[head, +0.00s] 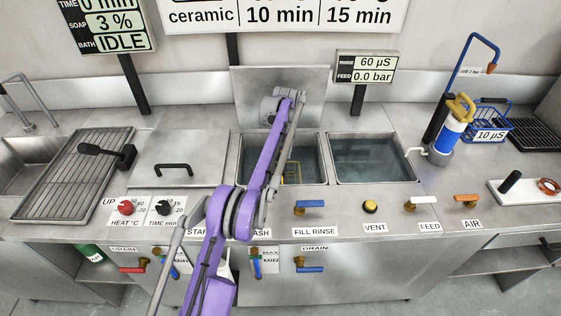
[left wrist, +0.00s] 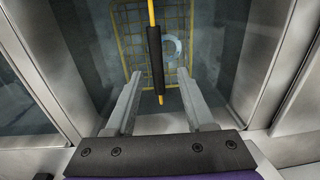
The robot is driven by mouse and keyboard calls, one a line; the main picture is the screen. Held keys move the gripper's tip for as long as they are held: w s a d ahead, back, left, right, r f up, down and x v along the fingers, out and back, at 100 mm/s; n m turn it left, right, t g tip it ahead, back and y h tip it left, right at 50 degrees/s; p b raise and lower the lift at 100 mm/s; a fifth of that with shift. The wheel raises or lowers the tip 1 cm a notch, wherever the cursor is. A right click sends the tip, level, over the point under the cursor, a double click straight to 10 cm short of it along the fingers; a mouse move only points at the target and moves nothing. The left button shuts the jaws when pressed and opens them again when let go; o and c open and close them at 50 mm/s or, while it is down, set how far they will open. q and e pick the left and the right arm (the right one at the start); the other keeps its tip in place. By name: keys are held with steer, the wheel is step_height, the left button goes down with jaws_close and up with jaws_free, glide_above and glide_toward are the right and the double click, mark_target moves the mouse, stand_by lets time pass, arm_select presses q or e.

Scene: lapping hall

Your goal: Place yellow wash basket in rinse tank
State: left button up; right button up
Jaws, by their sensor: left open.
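The yellow wash basket (head: 291,173) sits low in the open left tank, mostly hidden by my left arm in the head view. In the left wrist view its yellow wire mesh (left wrist: 133,47) lies below, and its upright handle with a black grip (left wrist: 155,58) stands between the fingers of my left gripper (left wrist: 159,74). That gripper is open, with a gap visible on both sides of the grip. The rinse tank (head: 413,178), just to the right, is open and holds clear liquid with no basket visible in it. My right gripper is not in view.
A pale ring (left wrist: 172,48) shows in the basket. A raised lid (head: 305,82) stands behind the left tank. A closed lid (head: 180,150) lies farther left. A blue basket (head: 493,112) and a blue-and-white cylinder (head: 450,137) stand right of the rinse tank.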

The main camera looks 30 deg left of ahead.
arm_select(q)
steer(key=s+d+r+m+t+p, duration=0.1)
steer(key=s+d+r, duration=0.15)
steer(key=r, duration=0.35)
steer(key=s+d+r+m, duration=0.1)
steer(key=d+r, duration=0.3)
steer(key=r, duration=0.3)
steer(key=s+d+r+m+t, duration=0.1)
steer(key=s+d+r+t, duration=0.15)
steer(key=s+d, duration=0.65)
steer(key=s+d+f+m, duration=0.1)
steer(key=s+f, duration=0.2)
steer(key=s, duration=0.6)
steer(key=s+d+f+m+t, duration=0.1)
steer(key=s+f, duration=0.3)
steer(key=s, duration=0.5)
steer(key=s+d+f+m+t, duration=0.1)
steer(key=s+d+f, duration=0.2)
steer(key=s, duration=0.6)
steer(key=shift+s+f+h, duration=0.15)
steer(key=shift+f+h, duration=0.15)
steer(key=shift+f, duration=0.1)
